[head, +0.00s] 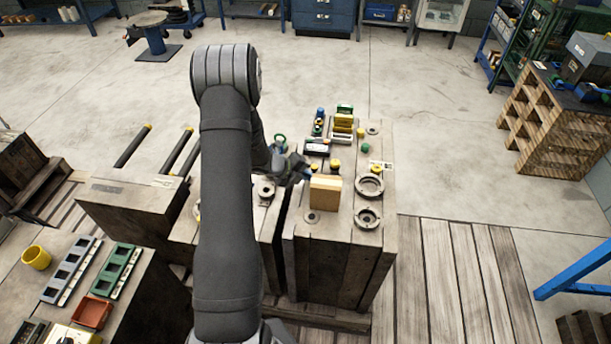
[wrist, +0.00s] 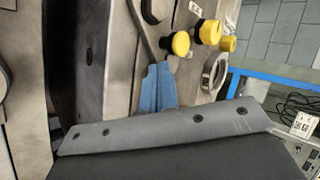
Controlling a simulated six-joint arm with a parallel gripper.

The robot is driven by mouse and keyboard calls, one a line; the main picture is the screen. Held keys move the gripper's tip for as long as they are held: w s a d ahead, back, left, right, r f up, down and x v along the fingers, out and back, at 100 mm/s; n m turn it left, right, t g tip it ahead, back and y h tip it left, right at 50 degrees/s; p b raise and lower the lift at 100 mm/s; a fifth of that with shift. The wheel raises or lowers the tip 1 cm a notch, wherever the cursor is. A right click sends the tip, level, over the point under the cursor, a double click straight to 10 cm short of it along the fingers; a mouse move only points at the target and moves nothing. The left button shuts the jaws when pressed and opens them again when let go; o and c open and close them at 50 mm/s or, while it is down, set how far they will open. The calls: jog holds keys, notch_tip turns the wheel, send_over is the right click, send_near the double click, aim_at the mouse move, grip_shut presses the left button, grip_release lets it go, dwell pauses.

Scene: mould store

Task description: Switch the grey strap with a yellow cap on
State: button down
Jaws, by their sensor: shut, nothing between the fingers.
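My gripper (head: 306,174) is over the left edge of the right-hand wooden block stand, beside small yellow-capped parts. In the wrist view its blue fingers (wrist: 159,72) are together, with nothing visible between them. In the head view yellow caps show right of the gripper (head: 335,163). I cannot tell which cap belongs to the grey strap, or its switch position.
A tan block (head: 325,193) stands close in front of the gripper. Grey rings (head: 370,185) lie to its right. A gap separates the two wooden stands.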

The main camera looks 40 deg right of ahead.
aim_at(322, 173)
jog(key=shift+s+d, duration=0.4)
jog(key=shift+d, duration=0.2)
jog(key=shift+s+d, duration=0.35)
jog(key=shift+d, duration=0.2)
jog(key=shift+s+d, duration=0.15)
jog(key=shift+d, duration=1.15)
jog(key=v, duration=1.7)
jog(key=shift+a, duration=0.25)
